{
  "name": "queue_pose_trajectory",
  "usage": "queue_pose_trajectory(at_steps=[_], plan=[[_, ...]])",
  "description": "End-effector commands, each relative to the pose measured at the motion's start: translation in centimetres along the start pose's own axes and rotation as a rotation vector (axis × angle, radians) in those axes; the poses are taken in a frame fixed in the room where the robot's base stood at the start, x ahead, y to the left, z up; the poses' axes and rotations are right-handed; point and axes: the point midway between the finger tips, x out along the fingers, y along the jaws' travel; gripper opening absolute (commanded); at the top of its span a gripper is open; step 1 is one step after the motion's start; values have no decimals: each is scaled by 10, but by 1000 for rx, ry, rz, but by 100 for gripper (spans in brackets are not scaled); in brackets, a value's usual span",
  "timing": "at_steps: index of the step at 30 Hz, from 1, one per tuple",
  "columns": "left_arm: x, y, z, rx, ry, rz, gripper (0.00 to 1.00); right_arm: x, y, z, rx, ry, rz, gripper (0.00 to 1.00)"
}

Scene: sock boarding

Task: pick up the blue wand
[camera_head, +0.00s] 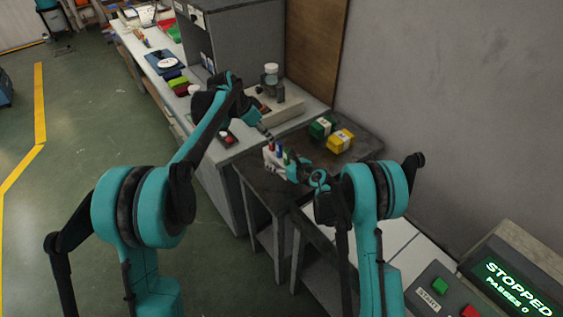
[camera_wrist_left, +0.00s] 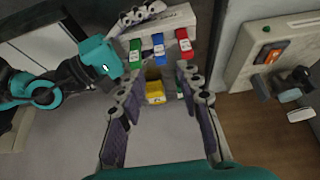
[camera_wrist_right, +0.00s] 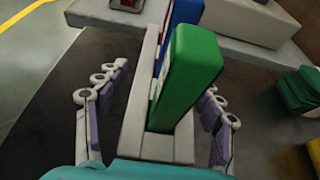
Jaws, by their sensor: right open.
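The blue wand (camera_head: 279,149) stands in a white rack (camera_head: 267,157) between a red wand (camera_head: 271,146) and a green wand (camera_head: 286,156). In the left wrist view the blue wand (camera_wrist_left: 158,44) is above and beyond my left gripper (camera_wrist_left: 156,78), which is open and empty. In the head view my left gripper (camera_head: 268,135) is just above the rack. My right gripper (camera_head: 294,170) is open beside the rack's green end. In the right wrist view its fingers are on either side of the green wand (camera_wrist_right: 188,75), which partly hides the blue wand (camera_wrist_right: 186,12).
Green (camera_head: 321,127) and yellow (camera_head: 341,139) blocks sit on the dark table behind the rack. A pale machine (camera_head: 275,107) stands on the bench behind my left gripper. A control panel (camera_head: 445,295) reading STOPPED is at the lower right.

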Motion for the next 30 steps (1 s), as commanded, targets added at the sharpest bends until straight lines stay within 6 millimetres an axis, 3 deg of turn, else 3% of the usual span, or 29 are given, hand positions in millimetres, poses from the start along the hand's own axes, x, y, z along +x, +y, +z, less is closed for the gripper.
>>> queue_pose_trajectory(at_steps=[3,9,10,15,17,22,26,30], plan=[[0,0,0,0,0,0,34,0,0,0,0,0,0,65],[0,0,0,0,0,0,34,0,0,0,0,0,0,12],[0,0,0,0,0,0,34,0,0,0,0,0,0,7],[0,0,0,0,0,0,34,0,0,0,0,0,0,7],[0,0,0,-1,0,0,22,0,0,0,0,0,0,7],[0,0,-1,-96,-3,0,22,0,0,0,0,0,0,7],[-1,0,-2,-314,-11,-1,22,0,0,0,0,0,0,7],[-2,-1,-4,-644,-23,-6,22,0,0,0,0,0,0,7]])
